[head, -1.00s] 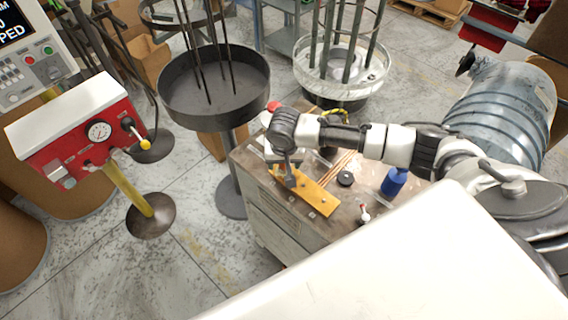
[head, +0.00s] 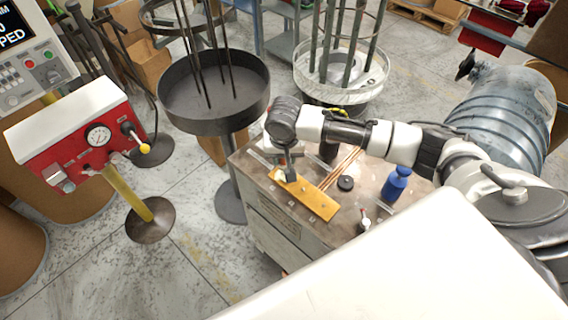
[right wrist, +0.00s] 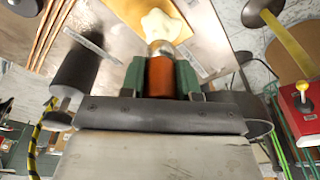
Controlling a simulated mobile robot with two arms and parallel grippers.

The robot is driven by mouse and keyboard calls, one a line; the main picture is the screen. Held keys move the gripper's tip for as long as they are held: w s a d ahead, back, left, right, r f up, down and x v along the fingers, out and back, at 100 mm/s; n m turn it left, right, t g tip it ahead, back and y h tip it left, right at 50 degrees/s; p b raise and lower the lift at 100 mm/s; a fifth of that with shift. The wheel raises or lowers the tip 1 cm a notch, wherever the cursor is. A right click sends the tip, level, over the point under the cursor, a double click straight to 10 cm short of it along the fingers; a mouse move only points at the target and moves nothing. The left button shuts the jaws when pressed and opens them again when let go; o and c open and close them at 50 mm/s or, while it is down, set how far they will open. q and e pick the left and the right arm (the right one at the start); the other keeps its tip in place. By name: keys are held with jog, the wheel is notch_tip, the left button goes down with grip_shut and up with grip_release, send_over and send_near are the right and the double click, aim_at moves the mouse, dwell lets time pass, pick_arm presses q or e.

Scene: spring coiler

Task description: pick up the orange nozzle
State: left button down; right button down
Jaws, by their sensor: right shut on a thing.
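The orange nozzle (right wrist: 159,76) is between the green fingers of my right gripper (right wrist: 160,80) in the right wrist view. The fingers are shut on its sides, and a silvery end (right wrist: 160,47) sticks out beyond them. In the head view my right gripper (head: 290,172) points down above the far left end of a yellow-orange board (head: 318,201) on the workbench. The nozzle itself is hard to make out there, behind the wrist and fingers. Whether its tip touches anything below, I cannot tell. My left gripper is not in view.
The workbench (head: 268,212) also carries a blue bottle (head: 396,184), a black round piece (head: 345,183), a small red-tipped item (head: 364,220) and thin copper rods (head: 342,168). A dark round basin (head: 214,95) stands left of the bench.

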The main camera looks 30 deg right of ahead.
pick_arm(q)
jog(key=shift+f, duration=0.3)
pick_arm(e)
jog(key=s+d+r, duration=0.3)
jog(key=s+r, duration=0.4)
jog(key=s, duration=0.4)
jog(key=shift+s, duration=0.15)
jog(key=shift+d, duration=0.1)
